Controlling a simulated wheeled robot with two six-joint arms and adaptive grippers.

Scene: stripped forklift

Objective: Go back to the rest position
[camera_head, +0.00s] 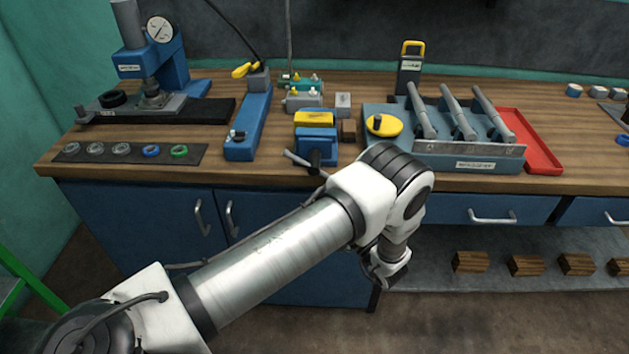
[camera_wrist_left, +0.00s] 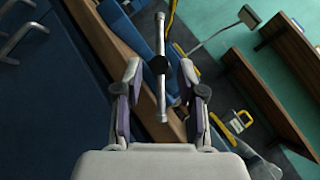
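My left arm reaches in from the lower left in the head view, and its wrist bends down in front of the bench's front edge. My left gripper (camera_wrist_left: 160,75) is open in the left wrist view, with its two fingers apart. A metal bar with a dark hub (camera_wrist_left: 161,92) shows in the gap between the fingers; no finger is seen closed on it. It looks like the handle of the blue and yellow vise (camera_head: 316,136) on the bench. In the head view the gripper is small and partly hidden by the wrist. My right gripper is in neither view.
The wooden bench top (camera_head: 80,155) has blue cupboards and drawers (camera_head: 470,208) below it. A blue press (camera_head: 150,60), a holder with several grey-handled tools (camera_head: 460,158) and a red tray (camera_head: 532,142) stand on it. Wooden blocks (camera_head: 471,261) lie on the low shelf.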

